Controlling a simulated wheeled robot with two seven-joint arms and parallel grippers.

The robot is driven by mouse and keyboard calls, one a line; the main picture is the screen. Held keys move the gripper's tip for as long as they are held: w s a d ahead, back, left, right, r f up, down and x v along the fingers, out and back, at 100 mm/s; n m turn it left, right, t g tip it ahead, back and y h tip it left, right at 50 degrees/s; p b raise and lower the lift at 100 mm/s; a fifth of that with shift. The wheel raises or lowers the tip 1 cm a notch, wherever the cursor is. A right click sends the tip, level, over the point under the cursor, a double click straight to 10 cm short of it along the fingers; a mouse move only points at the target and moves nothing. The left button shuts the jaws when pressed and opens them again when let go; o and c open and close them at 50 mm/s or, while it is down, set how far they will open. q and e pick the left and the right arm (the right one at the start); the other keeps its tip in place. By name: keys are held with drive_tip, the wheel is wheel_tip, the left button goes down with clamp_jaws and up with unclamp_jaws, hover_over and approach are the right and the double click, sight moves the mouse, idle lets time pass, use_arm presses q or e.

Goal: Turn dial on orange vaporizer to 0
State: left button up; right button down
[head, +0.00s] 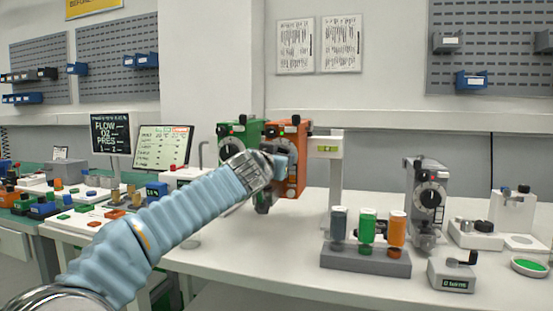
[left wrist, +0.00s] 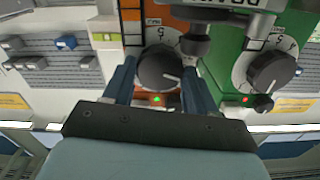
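The orange vaporizer (head: 297,145) hangs beside the green vaporizer (head: 225,132) on the rail of a white stand. My left gripper (head: 281,167) is at the orange vaporizer's front and hides its dial in the head view. In the left wrist view, which is upside down, the grey round dial (left wrist: 158,67) lies between the two blue fingers of my left gripper (left wrist: 160,84). The fingers are apart, with one on each side of the dial; I cannot tell whether they touch it. A pale mark shows at the dial's right edge. My right gripper is not in view.
The white table (head: 250,262) is clear in front of the stand.

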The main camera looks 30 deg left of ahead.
use_arm(q)
drive_tip(key=shift+c, duration=1.3)
drive_tip(key=shift+m, duration=0.3)
drive_tip(key=shift+f+m+b, duration=0.1)
drive_tip(key=shift+m+b, duration=0.3)
drive_tip(key=shift+m, duration=0.4)
drive_tip(key=m+b, duration=0.1)
drive_tip(key=m, duration=0.2)
drive_tip(key=shift+d+m, duration=0.1)
drive_tip(key=shift+m, duration=0.2)
drive_tip(key=m, duration=0.4)
drive_tip(key=shift+m+y, duration=0.3)
drive_tip(key=shift+m, duration=1.6)
